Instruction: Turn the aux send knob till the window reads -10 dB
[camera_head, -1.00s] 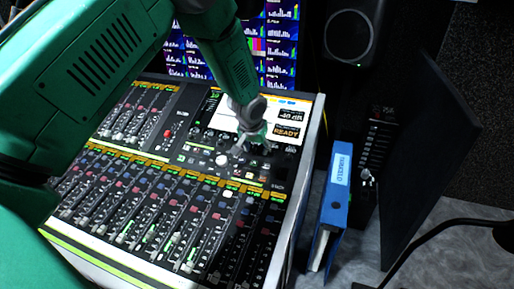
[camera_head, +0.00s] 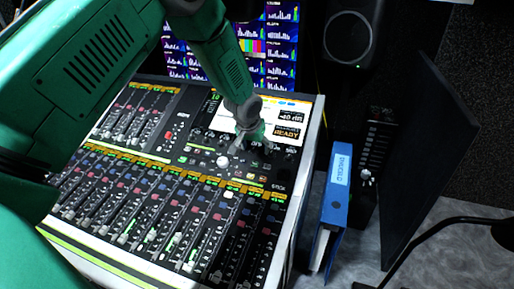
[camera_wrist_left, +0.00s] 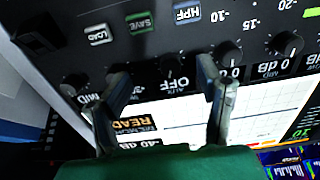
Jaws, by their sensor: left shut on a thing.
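The mixing console (camera_head: 312,165) stands in the middle of the head view. Its small readout window (camera_head: 291,117) shows what looks like -40 dB, above an orange READY panel (camera_head: 288,133). My left gripper (camera_head: 243,149) reaches down to the knob row below the screen. In the wrist view, upside down, my left gripper's (camera_wrist_left: 163,72) two fingers stand on either side of the dark aux knob (camera_wrist_left: 173,63), with AUX and OFF lettering beside it. The fingers are shut on this knob. The window also shows in the wrist view (camera_wrist_left: 141,143). My right gripper is not in view.
Neighbouring knobs (camera_wrist_left: 230,52) sit close on both sides of the fingers. Buttons marked SAVE (camera_wrist_left: 141,23) and HPF (camera_wrist_left: 187,14) lie near. Faders fill the console's front. A blue binder (camera_head: 335,205) and a speaker (camera_head: 350,38) stand to the right.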

